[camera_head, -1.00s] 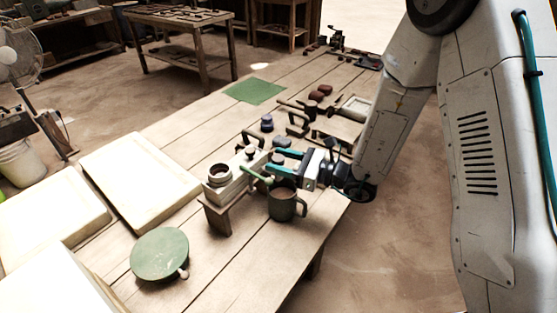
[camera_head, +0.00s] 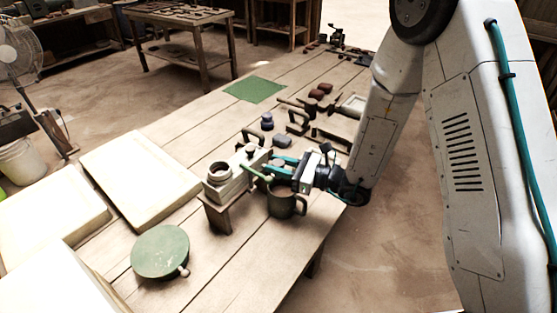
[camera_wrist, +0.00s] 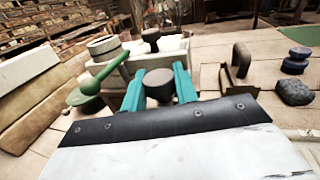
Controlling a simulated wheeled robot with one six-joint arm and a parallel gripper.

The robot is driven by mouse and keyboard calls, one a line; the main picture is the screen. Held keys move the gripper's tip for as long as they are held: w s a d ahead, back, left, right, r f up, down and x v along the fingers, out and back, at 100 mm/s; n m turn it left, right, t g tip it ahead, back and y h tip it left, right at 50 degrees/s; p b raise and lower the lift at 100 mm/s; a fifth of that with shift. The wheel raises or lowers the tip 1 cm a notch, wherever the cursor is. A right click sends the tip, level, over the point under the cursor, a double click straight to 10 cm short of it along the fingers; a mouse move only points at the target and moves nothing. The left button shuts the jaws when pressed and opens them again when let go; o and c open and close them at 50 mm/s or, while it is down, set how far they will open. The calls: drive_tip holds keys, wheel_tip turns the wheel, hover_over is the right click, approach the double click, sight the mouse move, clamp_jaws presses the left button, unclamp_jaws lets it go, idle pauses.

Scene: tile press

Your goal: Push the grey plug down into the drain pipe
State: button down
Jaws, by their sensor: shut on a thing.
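In the wrist view, my gripper (camera_wrist: 160,88) has its teal fingers shut on a short, round grey-brown piece (camera_wrist: 160,82), which I take to be the grey plug. Its lower part is hidden by my gripper's body. In the head view, my gripper (camera_head: 282,166) is low beside a pale block (camera_head: 230,187) on a wooden stand. An open round collar (camera_head: 219,170) stands on the block's near end, and also shows in the wrist view (camera_wrist: 103,45). I cannot tell for sure whether this is the drain pipe. A black knob (camera_wrist: 151,36) sits on the block.
A dark mug (camera_head: 283,204) stands just below my gripper, close to the table edge. A green lever (camera_head: 258,175) slants out beside the block. A green round plate (camera_head: 160,252) lies at the front left. A dark handled tool (camera_wrist: 238,68) and a grey stone (camera_wrist: 294,91) lie to the right.

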drive_tip(key=c, duration=1.1)
unclamp_jaws()
drive_tip(key=shift+f, duration=0.15)
drive_tip(key=shift+d, duration=0.1)
drive_tip(key=v, duration=0.7)
drive_tip(key=shift+d, duration=0.35)
drive_tip(key=shift+s, duration=0.15)
